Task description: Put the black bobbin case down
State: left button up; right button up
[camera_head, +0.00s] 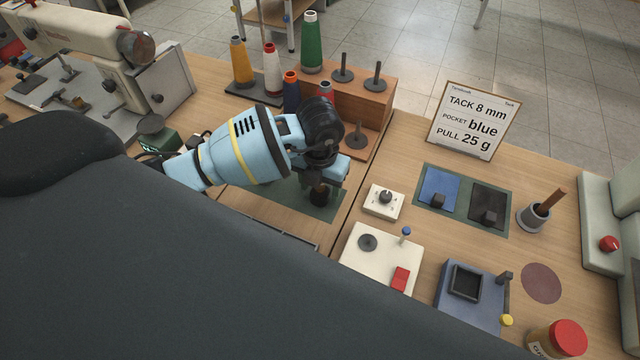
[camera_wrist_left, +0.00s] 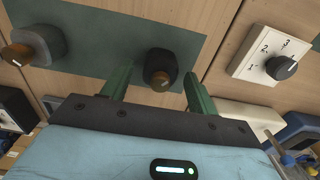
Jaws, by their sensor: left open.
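A black bobbin case (camera_wrist_left: 159,64) with a brownish end stands on the dark green mat (camera_wrist_left: 100,22) in the left wrist view. My left gripper (camera_wrist_left: 157,88) is open, with one green finger on each side of the case; I cannot tell whether either finger touches it. A second, dark grey piece (camera_wrist_left: 42,42) with a brown end sits on the mat to the left. In the head view, my left gripper (camera_head: 322,190) points down over the green mat (camera_head: 280,193) and hides much of it. My right gripper is not in view.
Thread cones (camera_head: 241,62) and a wooden spindle block (camera_head: 375,95) stand behind the gripper. A white dial box (camera_head: 383,203) and a cream box with a red button (camera_head: 378,262) stand to the right. A sign (camera_head: 470,120) stands at the back right.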

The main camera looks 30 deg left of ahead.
pick_arm(q)
notch_tip(320, 180, up, 12)
jog(key=p, duration=0.1)
jog(key=shift+r, duration=0.2)
dwell(0.3)
